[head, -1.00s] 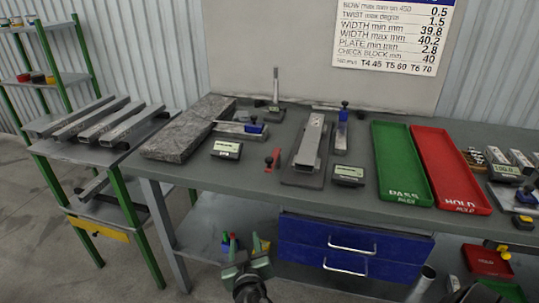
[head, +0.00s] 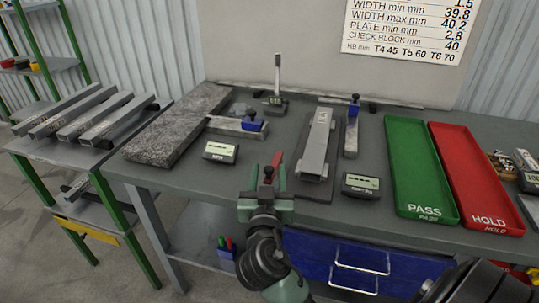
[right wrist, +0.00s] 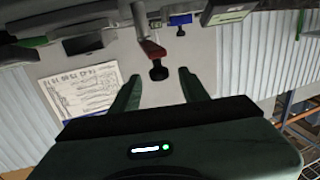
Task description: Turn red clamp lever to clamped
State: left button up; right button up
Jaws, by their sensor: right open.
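The red clamp lever (head: 277,159) with a black knob (head: 268,174) is by the front edge of the bench, left of the plate with the steel channel piece (head: 318,145). My right gripper (head: 267,188) is open at the lever's knob end and partly hides it in the head view. In the right wrist view the red lever (right wrist: 152,49) ends in its black knob (right wrist: 158,70), which lies between the tips of the open right gripper (right wrist: 158,80). I cannot tell whether the fingers touch it. My left gripper is not in view.
A grey display box (head: 221,151) and another (head: 361,186) stand either side. A granite slab (head: 180,125) lies at left. A green PASS tray (head: 418,165) and red HOLD tray (head: 475,175) lie at right. Blue drawers (head: 335,262) are below the bench.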

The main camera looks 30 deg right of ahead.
aim_at(274, 162)
jog(key=p+x, duration=0.1)
jog(key=x, duration=0.3)
jog(key=shift+w+r, duration=0.1)
jog(key=shift+w+d, duration=0.25)
jog(key=shift+w, duration=0.05)
jog(key=shift+w+d, duration=0.1)
grip_shut()
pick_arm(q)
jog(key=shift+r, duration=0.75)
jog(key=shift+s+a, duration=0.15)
